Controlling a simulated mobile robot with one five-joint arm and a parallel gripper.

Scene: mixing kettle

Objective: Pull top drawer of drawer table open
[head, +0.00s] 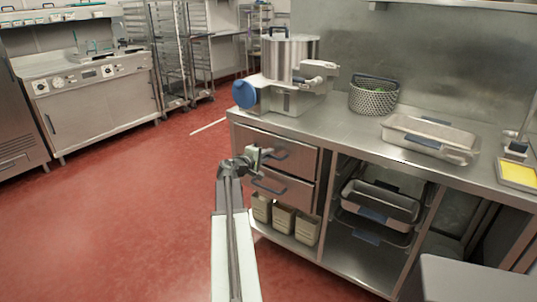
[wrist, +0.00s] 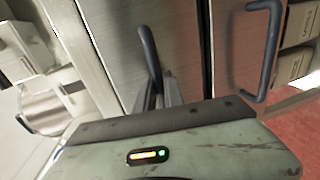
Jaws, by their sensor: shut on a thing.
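The drawer table (head: 330,127) is a steel counter with two stacked drawers at its left end. The top drawer (head: 300,152) has a dark bar handle and its front looks flush with the frame. In the head view my gripper (head: 262,154) is at that handle. In the wrist view my gripper (wrist: 160,92) is shut on the dark top drawer handle (wrist: 149,50), and its fingers partly hide the handle's lower end. The lower drawer (head: 290,187) is closed; its handle also shows in the wrist view (wrist: 272,50).
A kettle (head: 290,58) on a mixer base, a perforated basket (head: 373,98) and a steel tray (head: 430,137) stand on the counter. Beige bins (head: 283,218) sit below the drawers. Open red floor (head: 130,210) lies to the left. A grey surface (head: 475,280) is at lower right.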

